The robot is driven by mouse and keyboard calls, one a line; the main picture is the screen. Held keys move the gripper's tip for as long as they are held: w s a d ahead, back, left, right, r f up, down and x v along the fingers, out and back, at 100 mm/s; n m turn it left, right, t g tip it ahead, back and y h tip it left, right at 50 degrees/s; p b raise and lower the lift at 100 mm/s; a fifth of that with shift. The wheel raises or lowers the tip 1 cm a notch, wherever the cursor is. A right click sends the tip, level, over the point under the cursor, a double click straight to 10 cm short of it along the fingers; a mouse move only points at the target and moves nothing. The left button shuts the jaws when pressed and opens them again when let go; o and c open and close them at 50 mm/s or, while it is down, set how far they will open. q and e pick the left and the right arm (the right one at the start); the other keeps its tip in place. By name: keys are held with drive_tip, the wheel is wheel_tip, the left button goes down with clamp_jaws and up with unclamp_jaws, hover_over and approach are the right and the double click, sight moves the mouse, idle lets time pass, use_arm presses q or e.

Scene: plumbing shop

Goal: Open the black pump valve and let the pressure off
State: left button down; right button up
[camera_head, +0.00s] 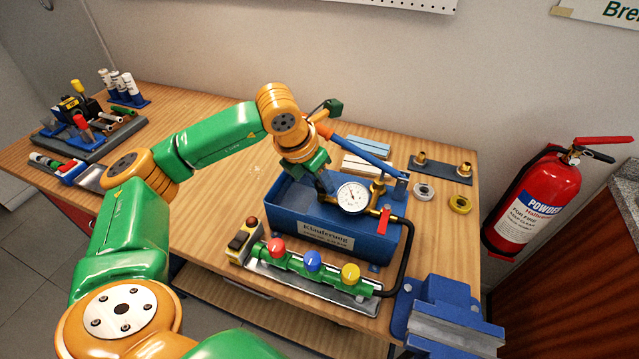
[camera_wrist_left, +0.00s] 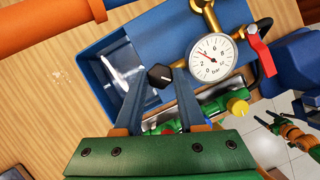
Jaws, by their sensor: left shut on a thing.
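The pump is a blue tank (camera_head: 340,237) on the wooden bench, with a round pressure gauge (camera_head: 353,198), a blue lever (camera_head: 362,148) and a red tap handle (camera_head: 384,222). The black valve knob (camera_wrist_left: 160,76) shows at the fingertips in the left wrist view; my arm hides it in the head view. My left gripper (camera_wrist_left: 163,88) is shut on this knob, beside the gauge (camera_wrist_left: 212,57). The gauge needle points to the upper left in the wrist view. My right arm's end (camera_wrist_left: 292,131) shows small at the right edge there; its jaws are unclear.
A green manifold with red, blue and yellow knobs (camera_head: 311,263) lies in front of the tank, joined by a black hose (camera_head: 405,262). A blue vise (camera_head: 447,318) stands at the front right corner. A fire extinguisher (camera_head: 537,202) hangs at right. The bench's middle left is clear.

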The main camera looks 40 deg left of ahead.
use_arm(q)
drive_tip(key=n+y+b, duration=0.1)
drive_tip(key=n, duration=0.2)
drive_tip(key=shift+d+n+b, duration=0.15)
drive_tip(key=shift+n+b, duration=0.15)
drive_tip(key=shift+n+y+b, duration=0.55)
drive_tip(key=shift+n+y, duration=0.25)
drive_tip(key=shift+n, duration=0.8)
drive_tip(key=c, duration=0.5)
unclamp_jaws()
